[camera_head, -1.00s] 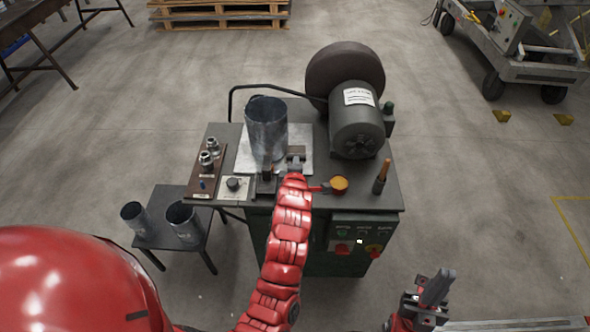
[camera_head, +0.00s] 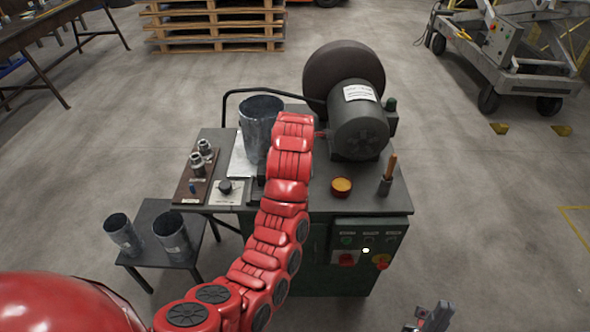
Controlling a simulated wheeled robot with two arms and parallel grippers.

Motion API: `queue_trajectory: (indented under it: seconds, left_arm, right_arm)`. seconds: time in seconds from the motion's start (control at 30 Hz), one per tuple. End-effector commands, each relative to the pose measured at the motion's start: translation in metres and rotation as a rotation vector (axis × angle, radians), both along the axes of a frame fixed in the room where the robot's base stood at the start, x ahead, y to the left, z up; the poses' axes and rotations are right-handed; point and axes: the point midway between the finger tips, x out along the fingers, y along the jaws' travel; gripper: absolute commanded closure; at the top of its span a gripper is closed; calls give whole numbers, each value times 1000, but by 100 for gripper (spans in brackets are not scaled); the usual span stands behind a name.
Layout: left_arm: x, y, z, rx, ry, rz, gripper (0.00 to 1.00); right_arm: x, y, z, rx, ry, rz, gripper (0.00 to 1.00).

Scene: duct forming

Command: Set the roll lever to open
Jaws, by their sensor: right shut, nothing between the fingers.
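The duct-forming machine (camera_head: 372,203) stands in the middle. An upright lever with an orange-brown handle (camera_head: 390,168) stands at the right of its top; I cannot tell if this is the roll lever. A grey metal cylinder (camera_head: 258,128) stands on the machine's plate. My left arm reaches from the lower left over the machine, its end beside the cylinder; its gripper is hidden, and the arm covers the mechanism behind it. My right gripper (camera_head: 432,318) is shut and empty at the bottom edge, partly cut off, in front of the machine and apart from it.
A yellow-topped button (camera_head: 341,186) and a control panel (camera_head: 362,250) are on the machine's right side. A motor (camera_head: 357,130) and large wheel (camera_head: 343,75) stand behind. A small table (camera_head: 160,215) with two cylinders is at left.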

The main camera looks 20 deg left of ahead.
Motion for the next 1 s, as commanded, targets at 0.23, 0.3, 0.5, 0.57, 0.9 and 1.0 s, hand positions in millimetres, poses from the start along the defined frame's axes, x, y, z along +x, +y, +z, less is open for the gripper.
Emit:
queue_trajectory:
  seconds: [0.23,0.3,0.5,0.57,0.9,1.0]
  left_arm:
    - [18,6,-7,1,-2,1,100]
    - [21,6,-7,1,-3,0,100]
    - [25,7,-6,0,-6,-1,100]
    - [25,7,-5,0,-6,-1,100]
    - [25,7,-6,0,-6,0,100]
    - [24,8,-3,0,-6,0,100]
  right_arm:
    - [0,0,-23,0,0,0,100]
    - [0,0,-26,0,0,0,100]
    - [0,0,-28,0,0,0,100]
    - [0,0,-28,0,0,0,100]
    - [0,0,-28,0,0,0,100]
    - [0,0,-28,0,0,0,100]
